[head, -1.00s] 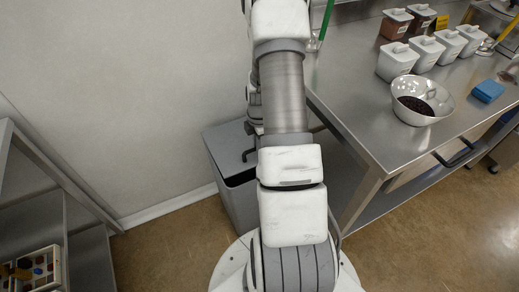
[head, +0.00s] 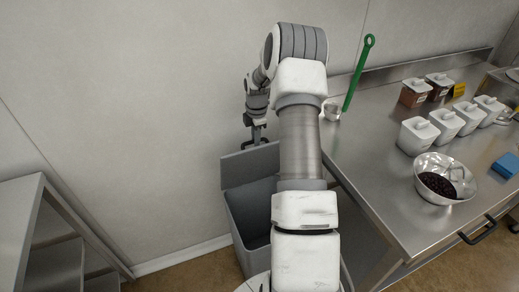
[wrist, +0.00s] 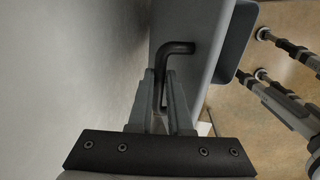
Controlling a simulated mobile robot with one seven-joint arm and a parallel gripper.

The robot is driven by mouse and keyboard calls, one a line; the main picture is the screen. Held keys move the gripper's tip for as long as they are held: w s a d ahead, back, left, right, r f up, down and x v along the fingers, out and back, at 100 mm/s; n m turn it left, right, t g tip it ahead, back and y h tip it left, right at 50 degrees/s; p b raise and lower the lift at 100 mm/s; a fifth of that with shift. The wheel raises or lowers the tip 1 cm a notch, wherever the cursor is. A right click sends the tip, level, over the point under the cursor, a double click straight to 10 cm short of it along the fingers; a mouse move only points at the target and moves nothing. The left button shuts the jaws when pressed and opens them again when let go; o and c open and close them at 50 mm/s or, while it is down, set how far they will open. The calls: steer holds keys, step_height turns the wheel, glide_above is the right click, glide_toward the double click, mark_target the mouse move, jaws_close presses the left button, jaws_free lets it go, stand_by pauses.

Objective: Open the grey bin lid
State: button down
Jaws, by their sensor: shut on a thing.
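The grey bin (head: 252,215) stands on the floor by the wall, left of the steel table, partly behind my arm. Its lid (head: 245,165) is raised and tilted up toward the wall, and the dark inside of the bin shows below it. My gripper (head: 257,140) is at the lid's upper edge. In the wrist view my gripper (wrist: 165,85) is shut on the black lid handle (wrist: 176,48), a bent bar on the grey lid (wrist: 195,18).
The steel table (head: 365,170) at right holds a bowl of dark pieces (head: 442,180), white lidded containers (head: 418,136), a blue block (head: 506,165) and a green-handled ladle (head: 358,75). A grey shelf (head: 30,230) stands at left. The wall is close behind the lid.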

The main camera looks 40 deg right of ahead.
steer(key=w+d, duration=0.1)
steer(key=w, duration=0.6)
steer(key=shift+w+d+f, duration=0.2)
steer(key=shift+w+d, duration=0.1)
steer(key=c, duration=0.8)
jaws_free()
steer(key=shift+r, duration=0.1)
steer(key=shift+c, duration=0.2)
steer(key=shift+d, duration=0.1)
steer(key=shift+r, duration=0.15)
step_height(320, 180, up, 17)
steer(key=s+p, duration=0.1)
